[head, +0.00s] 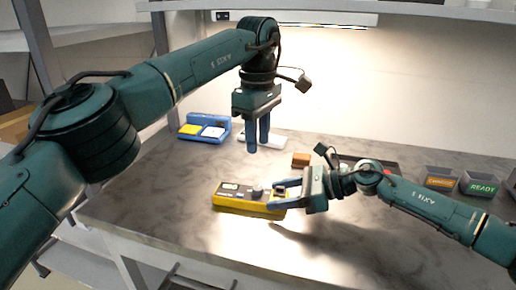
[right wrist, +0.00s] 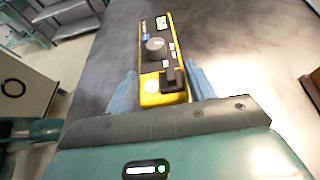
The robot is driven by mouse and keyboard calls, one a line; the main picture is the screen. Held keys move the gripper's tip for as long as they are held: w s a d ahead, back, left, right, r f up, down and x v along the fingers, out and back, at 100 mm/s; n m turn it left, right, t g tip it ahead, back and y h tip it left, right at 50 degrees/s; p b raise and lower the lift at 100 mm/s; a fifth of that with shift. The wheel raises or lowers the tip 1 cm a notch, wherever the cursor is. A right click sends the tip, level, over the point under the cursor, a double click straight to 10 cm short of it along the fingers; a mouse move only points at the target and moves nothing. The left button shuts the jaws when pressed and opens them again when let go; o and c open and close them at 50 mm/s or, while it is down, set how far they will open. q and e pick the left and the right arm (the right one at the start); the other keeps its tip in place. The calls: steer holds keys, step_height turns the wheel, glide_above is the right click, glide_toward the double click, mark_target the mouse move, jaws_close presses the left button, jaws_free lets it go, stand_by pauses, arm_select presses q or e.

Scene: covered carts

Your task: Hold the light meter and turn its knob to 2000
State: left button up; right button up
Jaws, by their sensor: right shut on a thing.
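The light meter (head: 236,205) is a yellow and dark box on the table. It shows lengthwise in the right wrist view (right wrist: 148,98), with its grey round knob (right wrist: 155,47) in the middle of its face. The knob (head: 257,191) also shows in the head view; its setting is too small to read. My right gripper (head: 282,198) is shut on the meter's right end, with one blue finger on each side (right wrist: 161,88). My left gripper (head: 258,146) points down above and behind the meter, open and empty, apart from the knob.
A blue stand with yellow and white pads (head: 204,130) and a white flat item (head: 281,138) lie at the back. A brown block (head: 301,159) and a dark tray (head: 350,160) lie behind my right gripper. Labelled bins, one marked READY (head: 480,186), stand at right. The front-left tabletop is clear.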

stand_by(0.3)
steer(key=o, duration=1.2)
